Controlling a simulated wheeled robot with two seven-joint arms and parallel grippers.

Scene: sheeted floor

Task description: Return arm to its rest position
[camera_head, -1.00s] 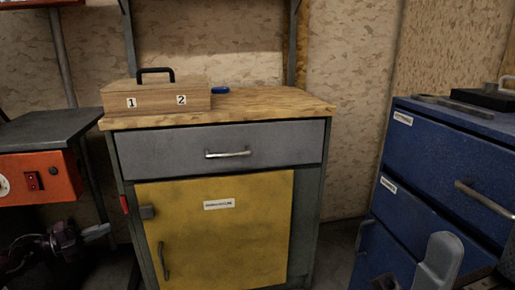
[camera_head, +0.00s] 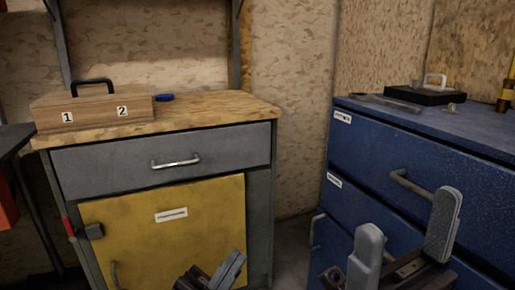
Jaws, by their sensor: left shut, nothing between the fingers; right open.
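My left gripper (camera_head: 232,266) shows at the bottom of the head view, in front of the yellow cabinet door (camera_head: 150,225). It is shut with nothing in it, and its arm is mostly below the frame. My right gripper (camera_head: 407,220) is at the lower right, in front of the blue drawer cabinet (camera_head: 350,200). Its two grey fingers stand upright and wide apart, with nothing between them. No contact with the furniture can be made out.
A wooden box (camera_head: 92,113) with a black handle and a blue item (camera_head: 164,97) are on the wooden worktop (camera_head: 215,107). A black case (camera_head: 425,96) lies on the blue cabinet. A narrow floor gap (camera_head: 293,235) separates the cabinets.

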